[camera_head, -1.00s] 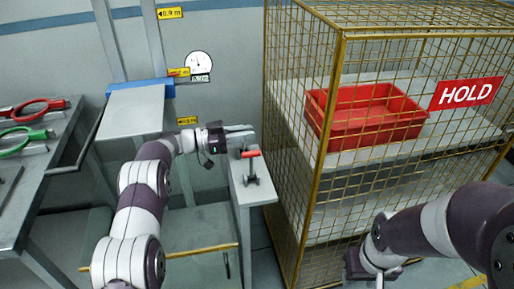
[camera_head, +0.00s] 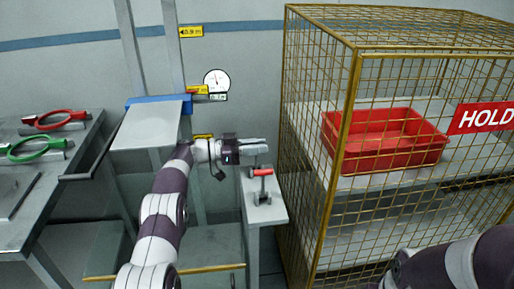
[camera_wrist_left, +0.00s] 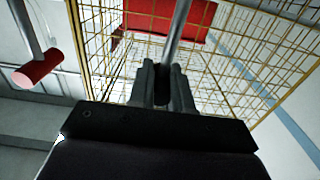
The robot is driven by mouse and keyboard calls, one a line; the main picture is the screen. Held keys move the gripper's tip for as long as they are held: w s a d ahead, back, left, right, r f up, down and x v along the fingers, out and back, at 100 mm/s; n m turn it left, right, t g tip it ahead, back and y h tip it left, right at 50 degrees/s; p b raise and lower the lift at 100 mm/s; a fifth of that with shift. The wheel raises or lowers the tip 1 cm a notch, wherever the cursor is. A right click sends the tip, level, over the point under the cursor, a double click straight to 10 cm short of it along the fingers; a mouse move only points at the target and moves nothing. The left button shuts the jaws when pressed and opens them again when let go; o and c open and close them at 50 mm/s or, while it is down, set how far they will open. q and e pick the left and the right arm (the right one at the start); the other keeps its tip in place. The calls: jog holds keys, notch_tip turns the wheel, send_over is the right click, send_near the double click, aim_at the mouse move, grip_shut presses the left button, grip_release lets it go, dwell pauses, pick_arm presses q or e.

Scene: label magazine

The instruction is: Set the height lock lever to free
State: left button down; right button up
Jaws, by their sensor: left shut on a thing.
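My left gripper (camera_head: 258,146) is over a narrow grey stand (camera_head: 266,212) beside the cage. In the left wrist view its fingers (camera_wrist_left: 162,85) are shut on a grey rod (camera_wrist_left: 180,32), which looks like a lever arm. A second lever with a red handle (camera_head: 262,172) stands on the same stand, just in front of the gripper. That red handle (camera_wrist_left: 38,68) also shows at the left of the wrist view, apart from the fingers. No lever marking is readable, so I cannot tell which setting either lever is at. My right arm shows at the lower right; its fingers are out of view.
A wire cage (camera_head: 345,130) with a red tray (camera_head: 385,155) and a HOLD sign (camera_head: 483,118) stands close on the right. A platform with a blue edge (camera_head: 160,104) and a dial gauge (camera_head: 217,81) are behind. A bench (camera_head: 30,205) with red and green handles is at left.

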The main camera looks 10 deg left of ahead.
pick_arm(q)
jog(key=c, duration=1.1)
grip_release()
jog(key=shift+w+f, duration=0.1)
jog(key=shift+o, duration=0.2)
jog(key=v, duration=1.2)
jog(key=shift+a+b, duration=0.4)
